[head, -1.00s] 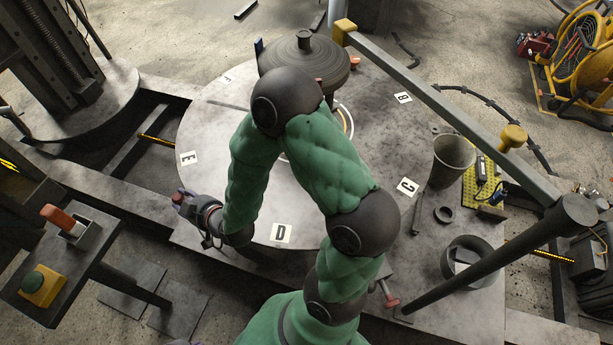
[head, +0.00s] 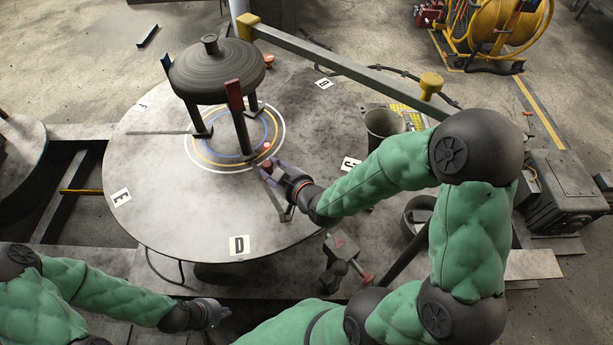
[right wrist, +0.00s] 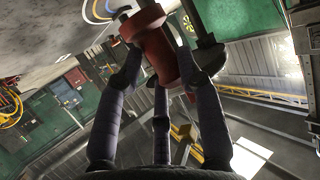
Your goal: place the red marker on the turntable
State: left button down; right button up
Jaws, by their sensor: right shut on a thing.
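The turntable (head: 160,225) is a large grey disc with letter labels at its rim and white, yellow and blue rings around its middle. My right gripper (head: 268,171) is over its right part, close to the outer white ring. The right wrist view shows this gripper's fingers shut around the red marker (right wrist: 152,48), a spool-shaped piece with wider ends. I cannot tell whether the marker touches the turntable. My left gripper (head: 218,312) is low at the left, in front of the turntable, apart from it; its finger opening is unclear.
A dark round dish (head: 215,75) stands on several legs over the rings. A grey beam (head: 345,60) crosses behind to the right. A grey cup (head: 384,124) and a dark ring-shaped container (head: 416,212) stand right of the turntable. The turntable's front left is clear.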

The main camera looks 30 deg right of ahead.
jog(key=w+d+f+b, duration=0.1)
jog(key=d+f+b, duration=0.1)
jog(key=d+f, duration=0.1)
jog(key=w+d+f+b, duration=0.1)
jog(key=w+d+f, duration=0.1)
jog(key=d, duration=0.3)
jog(key=w+d+f+b, duration=0.2)
jog(key=d+f, duration=0.2)
jog(key=shift+w+d+f+b, duration=0.1)
jog(key=shift+d+f+b, duration=0.05)
jog(key=shift+d+b, duration=0.2)
jog(key=shift+n, duration=0.3)
jog(key=f, duration=0.1)
jog(key=f+b, duration=0.2)
jog(key=f, duration=0.1)
jog(key=shift+w+d, duration=0.25)
jog(key=shift+d, duration=0.1)
jog(key=o, duration=1.2)
